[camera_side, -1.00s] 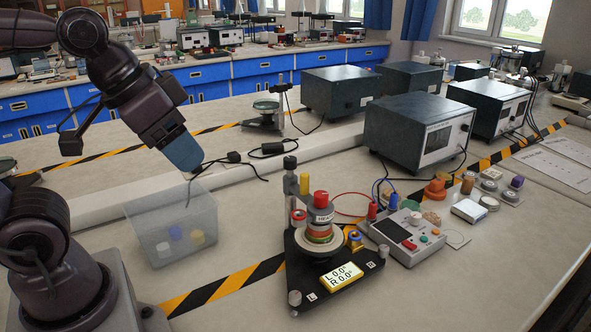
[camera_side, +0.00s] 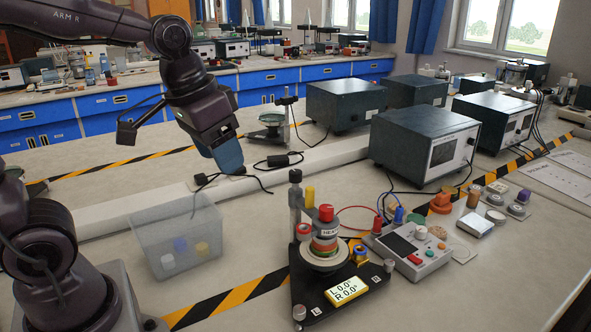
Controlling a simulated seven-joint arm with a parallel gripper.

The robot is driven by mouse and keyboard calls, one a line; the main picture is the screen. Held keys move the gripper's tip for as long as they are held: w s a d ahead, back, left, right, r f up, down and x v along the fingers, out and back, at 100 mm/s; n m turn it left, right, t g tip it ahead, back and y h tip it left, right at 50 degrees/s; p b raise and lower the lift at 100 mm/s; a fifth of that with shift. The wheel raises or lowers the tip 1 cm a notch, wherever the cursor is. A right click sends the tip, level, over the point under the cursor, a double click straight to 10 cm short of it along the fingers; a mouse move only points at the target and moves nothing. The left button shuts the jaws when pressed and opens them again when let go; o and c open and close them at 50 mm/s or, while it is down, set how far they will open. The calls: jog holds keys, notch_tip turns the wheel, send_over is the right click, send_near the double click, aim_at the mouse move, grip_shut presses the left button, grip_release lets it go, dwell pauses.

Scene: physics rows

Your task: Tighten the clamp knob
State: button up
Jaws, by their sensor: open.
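A black triangular rig (camera_side: 315,290) stands at the front middle. On it is a round stack of discs (camera_side: 326,238) with part of a "HEA" label showing and a red knob (camera_side: 326,213) on top. A smaller red-rimmed knob (camera_side: 303,232) sits at the stack's left side, by a grey post (camera_side: 295,200). I cannot tell for certain which is the clamp knob.
A clear bin (camera_side: 178,235) with small coloured pieces stands left of the rig. A control box (camera_side: 408,250) with wires is close on the right. Dark instrument boxes (camera_side: 425,140) stand behind.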

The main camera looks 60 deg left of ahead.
jog(key=w+a+n+g, duration=0.25)
jog(key=w+a, duration=0.25)
jog(key=w, duration=0.5)
jog(key=n, duration=0.8)
send_over(296, 172)
jog(key=f, duration=0.1)
jog(key=shift+m+g, duration=0.35)
jog(key=shift+g, duration=0.1)
notch_tip(296, 172, down, 12)
jog(key=shift+a+f, duration=0.1)
jog(key=shift+f, duration=0.1)
jog(key=shift+c, duration=0.2)
jog(key=c, duration=0.9)
